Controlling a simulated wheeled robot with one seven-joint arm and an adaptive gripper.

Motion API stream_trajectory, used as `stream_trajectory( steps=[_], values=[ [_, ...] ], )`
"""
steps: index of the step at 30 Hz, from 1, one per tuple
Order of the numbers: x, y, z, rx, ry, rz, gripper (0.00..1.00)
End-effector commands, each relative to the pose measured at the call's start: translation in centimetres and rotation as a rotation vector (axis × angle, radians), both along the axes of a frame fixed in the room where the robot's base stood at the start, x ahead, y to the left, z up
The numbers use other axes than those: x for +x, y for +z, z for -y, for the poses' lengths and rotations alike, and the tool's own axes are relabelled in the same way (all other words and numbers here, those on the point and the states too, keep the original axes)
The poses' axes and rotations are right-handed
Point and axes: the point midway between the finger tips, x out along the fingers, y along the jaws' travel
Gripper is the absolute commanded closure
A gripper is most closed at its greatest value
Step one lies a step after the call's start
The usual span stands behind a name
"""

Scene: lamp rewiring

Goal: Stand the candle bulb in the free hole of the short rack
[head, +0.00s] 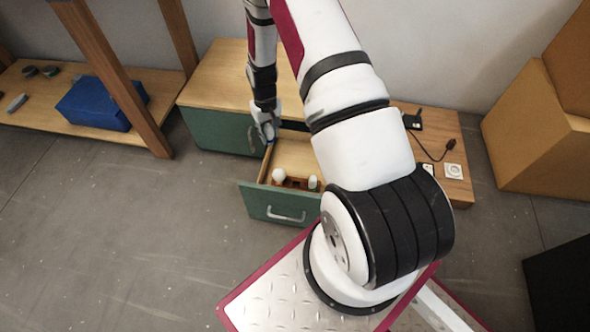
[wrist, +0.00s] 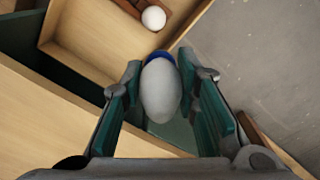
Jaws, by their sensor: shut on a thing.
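My gripper (head: 267,130) is above the left edge of an open drawer in the head view. In the wrist view my gripper (wrist: 160,72) is shut on the candle bulb (wrist: 161,95), a pale egg-shaped bulb with a blue collar at its far end. The short rack (head: 295,183) is a reddish-brown block inside the drawer, near its front. A round white bulb (head: 278,175) stands at its left end and a narrower white one (head: 312,183) at its right. In the wrist view only part of the rack (wrist: 129,7) shows, beside the round bulb (wrist: 154,18). The free hole is not clearly visible.
The drawer (head: 270,203) has a green front with a handle, and low wooden walls. The wooden cabinet top (head: 215,78) is behind it. A socket plate (head: 453,171) and a black cable lie at the right. A blue box (head: 100,103) is on a low shelf at left.

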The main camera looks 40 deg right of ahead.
Motion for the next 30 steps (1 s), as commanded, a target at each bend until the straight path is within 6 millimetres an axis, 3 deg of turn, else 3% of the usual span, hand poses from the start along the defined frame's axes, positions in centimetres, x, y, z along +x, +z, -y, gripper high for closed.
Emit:
stream_trajectory(
  steps=[1, 6, 12, 18, 30],
  values=[
    [-0.7, -2.5, 0.9, 0.003, -0.019, -0.008, 0.97],
    [-2.9, -9.8, 3.2, 0.003, -0.075, -0.007, 0.96],
    [-5.8, -16.4, 4.5, 0.001, -0.133, -0.005, 0.96],
    [-7.2, -19.3, 4.8, -0.001, -0.162, -0.001, 0.96],
    [-7.4, -20.7, 4.8, -0.001, -0.165, -0.001, 0.96]
  ],
)
